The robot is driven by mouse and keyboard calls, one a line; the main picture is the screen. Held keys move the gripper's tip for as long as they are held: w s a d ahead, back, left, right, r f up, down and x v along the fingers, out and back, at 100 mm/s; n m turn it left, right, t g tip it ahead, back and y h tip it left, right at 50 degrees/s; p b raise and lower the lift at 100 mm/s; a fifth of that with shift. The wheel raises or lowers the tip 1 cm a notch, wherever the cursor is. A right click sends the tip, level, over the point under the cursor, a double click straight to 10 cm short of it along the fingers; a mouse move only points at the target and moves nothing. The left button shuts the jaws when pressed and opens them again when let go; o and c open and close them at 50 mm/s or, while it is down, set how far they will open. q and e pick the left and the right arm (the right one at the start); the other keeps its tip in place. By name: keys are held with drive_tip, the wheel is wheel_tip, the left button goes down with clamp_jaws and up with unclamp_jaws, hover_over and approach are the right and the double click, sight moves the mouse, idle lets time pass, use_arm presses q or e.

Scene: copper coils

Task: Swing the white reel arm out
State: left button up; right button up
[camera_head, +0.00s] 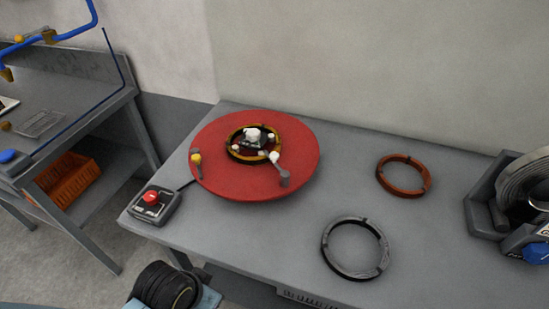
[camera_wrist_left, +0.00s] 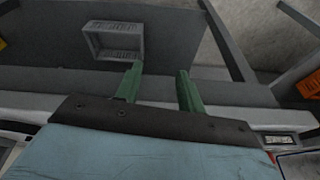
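The red round turntable (camera_head: 235,188) lies on the grey bench, with a dark and copper coil ring (camera_head: 232,154) around its centre. The white reel arm (camera_head: 279,168) is a short grey bar on the turntable's right side. Its white-knobbed end is by the coil ring, and its other end is at a grey post nearer the rim. A second arm with a yellow knob (camera_head: 196,158) sits at the left rim. My left gripper (camera_wrist_left: 160,69) shows in the left wrist view with its green fingers apart and nothing between them. My right gripper is not in view.
A control box with a red button (camera_head: 151,198) stands at the bench's left corner. An orange ring (camera_head: 403,175) and a grey ring (camera_head: 355,248) lie right of the turntable. A machine with a grey roll (camera_head: 524,185) stands far right. A grey crate (camera_wrist_left: 112,41) shows in the wrist view.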

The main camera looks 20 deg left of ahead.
use_arm(q)
drive_tip(key=w+a+r+m+t+y, duration=0.1)
drive_tip(key=w+a+r, duration=0.1)
drive_tip(key=w+a+r+m+t+y, duration=0.1)
drive_tip(key=w+a+r+m+t, duration=0.1)
drive_tip(key=w+r, duration=0.1)
drive_tip(key=w+a+r+m+t+y, duration=0.1)
drive_tip(key=w+a+r+m, duration=0.1)
drive_tip(key=shift+w+r+t+y, duration=0.35)
drive_tip(key=shift+r+t+y, duration=0.05)
drive_tip(key=w+a+r+m+t+y, duration=0.1)
drive_tip(key=w+r+m+t, duration=0.5)
drive_tip(key=w+m, duration=0.2)
drive_tip(key=m+t+h, duration=0.2)
drive_tip(key=m+h, duration=1)
drive_tip(key=m, duration=1.4)
approach(272, 157)
drive_tip(key=p+x, duration=0.1)
drive_tip(key=x, duration=1)
drive_tip(key=shift+w+p, duration=0.1)
drive_tip(key=shift+p, duration=0.3)
clamp_jaws()
